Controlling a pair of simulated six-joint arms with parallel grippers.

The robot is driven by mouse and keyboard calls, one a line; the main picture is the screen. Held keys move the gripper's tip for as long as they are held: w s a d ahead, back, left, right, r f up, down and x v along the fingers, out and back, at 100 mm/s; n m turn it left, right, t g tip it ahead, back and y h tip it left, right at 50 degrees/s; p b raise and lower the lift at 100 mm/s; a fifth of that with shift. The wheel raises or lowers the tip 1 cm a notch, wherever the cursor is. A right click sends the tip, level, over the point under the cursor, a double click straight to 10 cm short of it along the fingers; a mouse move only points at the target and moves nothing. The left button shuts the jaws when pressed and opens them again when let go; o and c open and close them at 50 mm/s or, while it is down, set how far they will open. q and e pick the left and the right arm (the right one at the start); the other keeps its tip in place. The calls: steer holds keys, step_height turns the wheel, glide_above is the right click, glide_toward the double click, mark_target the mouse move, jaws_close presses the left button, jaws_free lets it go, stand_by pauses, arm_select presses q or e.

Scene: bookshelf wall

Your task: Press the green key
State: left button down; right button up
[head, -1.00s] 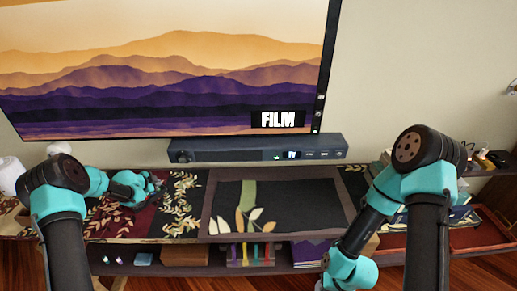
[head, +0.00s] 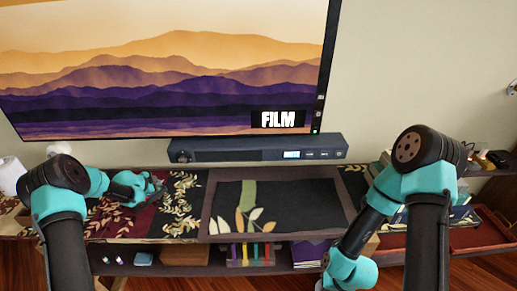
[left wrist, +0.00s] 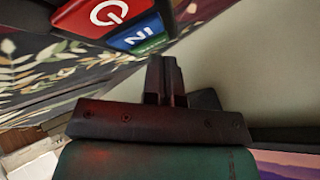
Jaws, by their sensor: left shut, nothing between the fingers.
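In the left wrist view a green key (left wrist: 151,46) shows as a narrow strip beside a blue key (left wrist: 132,35) with white lettering. A larger red key (left wrist: 102,14) with a white power sign lies beyond the blue one. My left gripper (left wrist: 164,62) is shut and empty, its tips close to the green key; I cannot tell whether they touch. In the head view my left gripper (head: 157,186) is low over the dark red patterned cloth at the left. I cannot make out the keys there. My right gripper is out of view.
A large screen (head: 170,70) reading "FILM" hangs above a dark soundbar (head: 225,151) with a small lit display. A framed dark panel (head: 290,200) with leaf shapes lies on the shelf's middle. Books and a red tray (head: 480,236) are at the right.

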arm_select(q)
steer(key=shift+r, duration=0.65)
steer(key=shift+r, duration=3)
stand_by(0.4)
